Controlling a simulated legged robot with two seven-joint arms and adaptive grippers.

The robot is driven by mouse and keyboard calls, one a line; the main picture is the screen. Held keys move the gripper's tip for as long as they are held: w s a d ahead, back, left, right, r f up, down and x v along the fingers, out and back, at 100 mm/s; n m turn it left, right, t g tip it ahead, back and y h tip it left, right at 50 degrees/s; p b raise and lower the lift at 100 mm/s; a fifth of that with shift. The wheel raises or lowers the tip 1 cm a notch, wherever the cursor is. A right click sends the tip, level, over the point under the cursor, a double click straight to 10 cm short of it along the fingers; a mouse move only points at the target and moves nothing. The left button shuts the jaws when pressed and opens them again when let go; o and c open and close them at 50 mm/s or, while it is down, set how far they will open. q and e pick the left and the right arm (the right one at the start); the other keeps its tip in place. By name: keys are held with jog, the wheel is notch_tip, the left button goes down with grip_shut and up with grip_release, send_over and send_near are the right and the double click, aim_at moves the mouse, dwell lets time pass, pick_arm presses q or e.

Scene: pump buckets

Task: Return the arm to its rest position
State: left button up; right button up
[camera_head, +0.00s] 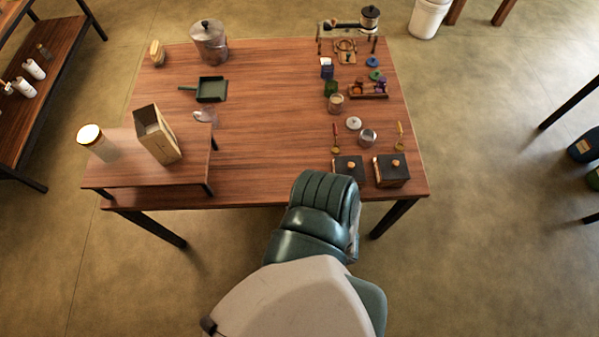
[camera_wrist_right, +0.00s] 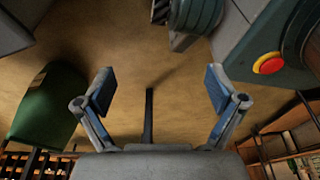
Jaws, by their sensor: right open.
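In the right wrist view my right gripper (camera_wrist_right: 160,92) is open, with its two fingers spread wide. Nothing is between the fingers, and bare floor shows beyond them. Grey and dark green parts of my own body, one with a red button, show at the upper right of that view, beside the gripper. Neither gripper shows in the head view, where only pale and dark green parts of me rise from the bottom centre. My left gripper is not in view.
A wooden table (camera_head: 260,110) lies ahead, its middle bare. A raised wooden shelf (camera_head: 125,180) at its left carries an open box (camera_head: 158,140) and a jar (camera_head: 95,140). A metal pot (camera_head: 208,42) stands at the back. Two dark boxes (camera_head: 391,170) (camera_head: 348,167) sit at the near right.

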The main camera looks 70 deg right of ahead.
jog(key=s+d+f+g, duration=0.1)
jog(key=s+d, duration=0.1)
jog(key=s, duration=0.5)
jog(key=shift+f+g+h, duration=0.2)
jog(key=shift+g+h, duration=0.1)
jog(key=shift+g, duration=0.1)
jog(key=shift+w+d, duration=0.1)
dwell(0.4)
